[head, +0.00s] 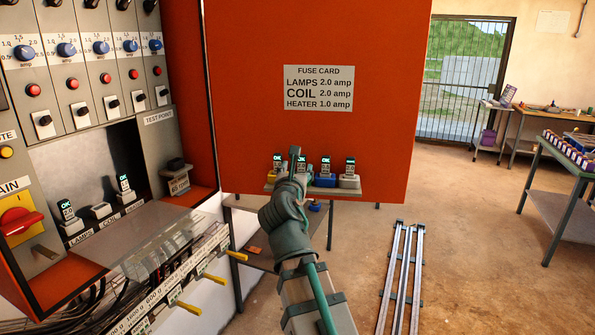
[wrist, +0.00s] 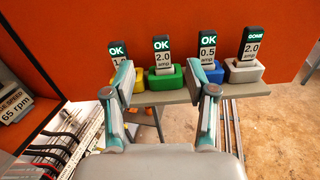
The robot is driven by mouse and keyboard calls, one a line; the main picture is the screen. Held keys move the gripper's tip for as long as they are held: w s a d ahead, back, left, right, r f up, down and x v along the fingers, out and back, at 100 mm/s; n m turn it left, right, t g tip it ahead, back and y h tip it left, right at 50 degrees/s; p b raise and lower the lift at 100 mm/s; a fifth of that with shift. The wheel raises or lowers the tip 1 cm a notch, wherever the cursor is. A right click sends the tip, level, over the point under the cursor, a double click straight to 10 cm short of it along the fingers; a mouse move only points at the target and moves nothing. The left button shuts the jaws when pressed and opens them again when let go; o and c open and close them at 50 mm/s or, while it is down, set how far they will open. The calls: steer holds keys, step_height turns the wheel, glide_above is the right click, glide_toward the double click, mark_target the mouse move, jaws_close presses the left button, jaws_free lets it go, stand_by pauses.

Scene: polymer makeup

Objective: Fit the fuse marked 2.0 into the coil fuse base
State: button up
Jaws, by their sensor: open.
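In the wrist view a fuse marked 2.0 with an OK flag (wrist: 162,56) stands in a green holder (wrist: 166,83) on the door shelf. Another fuse marked 2.0 (wrist: 251,45), its flag reading GONE, stands in a white holder (wrist: 244,73) at the right. My gripper (wrist: 168,80) is open and empty, its fingers to either side of the green holder in the picture and apart from the fuse. In the head view my gripper (head: 296,165) partly hides the shelf fuses. The coil fuse base (head: 101,210) sits empty in the cabinet, between the lamps and heater bases.
Fuses marked 1.0 (wrist: 118,55) and 0.5 (wrist: 207,51) flank the green holder. The lamps base (head: 72,227) and heater base (head: 126,197) hold fuses. A fuse card (head: 318,89) gives coil 2.0 amp. A clear cover (head: 150,245) juts out below the bases.

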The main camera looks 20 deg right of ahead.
mark_target(302, 157)
steer(key=shift+n, duration=0.5)
steer(key=p+x, duration=0.1)
steer(key=x, duration=0.4)
steer(key=shift+r, duration=0.1)
steer(key=shift+p+x, duration=0.95)
steer(key=shift+x, duration=1.95)
steer(key=shift+f, duration=0.2)
jaws_close()
